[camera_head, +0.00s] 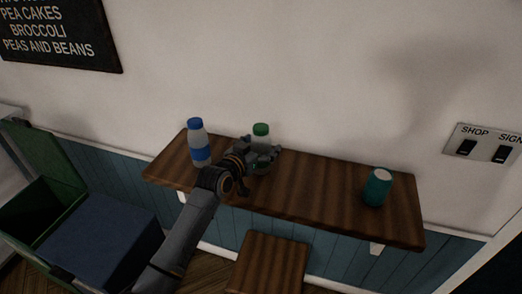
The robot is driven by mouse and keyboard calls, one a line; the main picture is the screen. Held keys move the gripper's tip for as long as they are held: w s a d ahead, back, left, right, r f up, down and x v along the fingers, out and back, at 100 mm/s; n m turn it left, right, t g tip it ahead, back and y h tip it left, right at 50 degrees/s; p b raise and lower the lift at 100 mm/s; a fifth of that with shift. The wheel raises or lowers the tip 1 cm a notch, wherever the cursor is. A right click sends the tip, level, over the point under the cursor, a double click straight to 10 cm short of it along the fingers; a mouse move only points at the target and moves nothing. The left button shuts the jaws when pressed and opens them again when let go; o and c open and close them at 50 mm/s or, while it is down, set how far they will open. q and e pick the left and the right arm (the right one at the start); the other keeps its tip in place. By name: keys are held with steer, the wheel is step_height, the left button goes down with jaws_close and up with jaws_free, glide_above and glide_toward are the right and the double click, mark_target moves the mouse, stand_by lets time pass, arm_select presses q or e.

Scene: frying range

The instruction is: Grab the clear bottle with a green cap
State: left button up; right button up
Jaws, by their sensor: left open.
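A clear bottle with a green cap (261,131) stands upright on a wooden wall shelf (325,200). My left gripper (262,155) is open at the bottle, and the bottle's lower part is largely hidden by it. The fingers look close to the bottle's sides, but I cannot tell whether they touch it. My left arm comes in from the lower left. My right gripper does not show.
A bottle with a blue cap and blue label (199,153) stands on the shelf just left of my gripper. A teal can (377,187) stands at the shelf's right end. A wooden stool (270,262) is below, and a green bin (50,172) at left. The shelf between gripper and can is clear.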

arm_select(q)
steer(key=shift+c, duration=0.4)
steer(key=c, duration=0.9)
